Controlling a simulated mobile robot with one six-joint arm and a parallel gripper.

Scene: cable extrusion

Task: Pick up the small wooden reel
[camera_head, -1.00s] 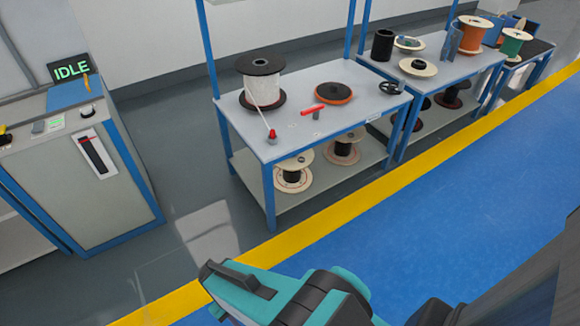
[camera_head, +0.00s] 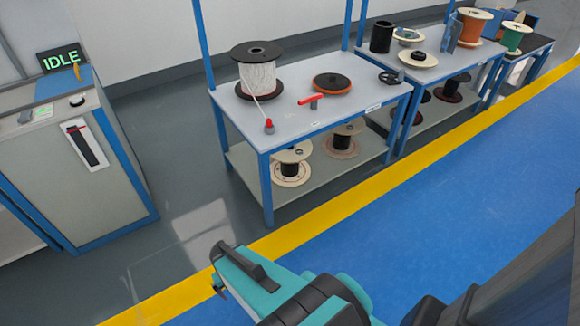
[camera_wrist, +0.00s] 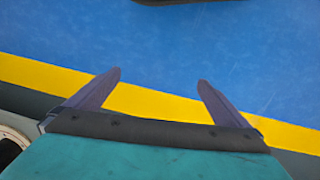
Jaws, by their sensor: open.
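Several wooden reels are in view, and I cannot tell which one is the small reel. In the head view, a pale wooden reel with dark cable (camera_head: 291,181) and a browner one (camera_head: 343,145) stand on the near bench's lower shelf. A flat pale reel (camera_head: 418,60), an orange-wound reel (camera_head: 472,26) and a green-wound reel (camera_head: 513,37) are on benches further right. My gripper (camera_wrist: 160,79) is open and empty in the wrist view, over the floor. It is well apart from the benches and reels.
The near bench (camera_head: 345,112) holds a large black-flanged reel of white cable (camera_head: 259,75) and an orange-black disc (camera_head: 332,83). A machine with an IDLE sign (camera_head: 62,60) stands left. Blue floor (camera_head: 480,170) and a yellow stripe (camera_head: 400,170) in front are clear.

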